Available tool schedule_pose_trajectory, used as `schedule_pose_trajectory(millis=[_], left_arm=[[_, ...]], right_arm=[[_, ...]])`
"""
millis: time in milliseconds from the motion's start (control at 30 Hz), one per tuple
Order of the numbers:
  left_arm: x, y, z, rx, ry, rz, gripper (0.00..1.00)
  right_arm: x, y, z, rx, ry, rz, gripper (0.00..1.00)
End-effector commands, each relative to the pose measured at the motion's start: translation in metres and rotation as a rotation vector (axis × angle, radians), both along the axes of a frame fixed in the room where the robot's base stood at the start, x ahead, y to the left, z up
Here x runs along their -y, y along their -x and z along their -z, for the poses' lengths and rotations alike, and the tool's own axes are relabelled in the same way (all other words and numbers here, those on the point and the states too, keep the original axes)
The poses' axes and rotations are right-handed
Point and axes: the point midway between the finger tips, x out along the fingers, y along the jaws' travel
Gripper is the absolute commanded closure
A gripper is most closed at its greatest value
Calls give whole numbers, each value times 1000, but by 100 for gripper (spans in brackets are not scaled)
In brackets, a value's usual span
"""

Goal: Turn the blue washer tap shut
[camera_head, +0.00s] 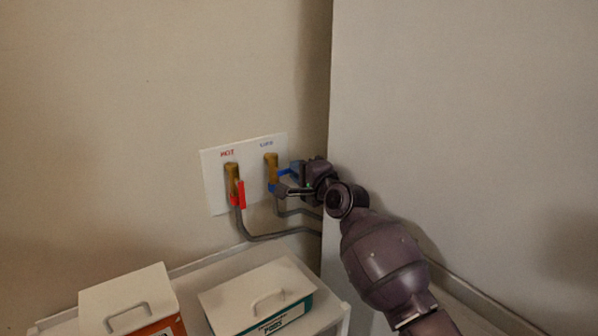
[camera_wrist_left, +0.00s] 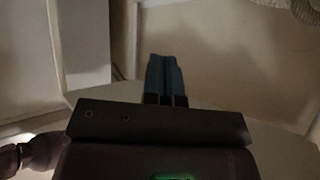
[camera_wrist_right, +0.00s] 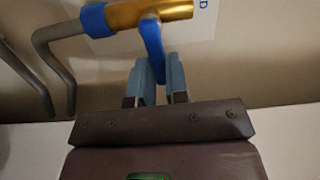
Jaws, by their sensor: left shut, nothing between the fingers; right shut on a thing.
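The blue washer tap is a brass valve (camera_head: 271,165) under the COLD label on a white wall plate. Its blue lever (camera_wrist_right: 152,42) sticks out sideways from the valve, to the right in the head view. My right gripper (camera_head: 288,180) is at the lever from the right. In the right wrist view its two blue-grey fingers (camera_wrist_right: 159,80) are shut on the lever's end, one on each side. My left gripper (camera_wrist_left: 164,75) shows only in the left wrist view, with its fingers shut together and empty. The lever's very tip is hidden between the right fingers.
The hot tap (camera_head: 232,178) with a downward red lever (camera_head: 240,194) is left of the blue one. Grey hoses (camera_head: 270,237) run right behind a tall pale panel (camera_head: 460,110). Two lidded boxes, orange (camera_head: 125,295) and teal (camera_head: 255,292), stand below on a white surface.

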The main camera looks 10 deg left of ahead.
Motion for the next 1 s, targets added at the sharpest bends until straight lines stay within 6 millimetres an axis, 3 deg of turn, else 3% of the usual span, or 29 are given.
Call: schedule_pose_trajectory(millis=[67, 100, 233, 667, 1000], left_arm=[[0, 0, 0, 0, 0, 0, 100], [0, 0, 0, -1, 0, 0, 100], [0, 0, 0, -1, 0, 0, 100], [0, -1, -3, 3, 0, 0, 100], [-1, 0, -13, 9, 0, -2, 100]], right_arm=[[-1, 0, 0, 2, 4, -1, 100], [-1, 0, 0, 2, 4, -1, 81], [0, 0, 0, 2, 2, -1, 61], [5, 4, -1, 1, 0, 0, 60], [37, 37, -2, 3, 0, 1, 60]])
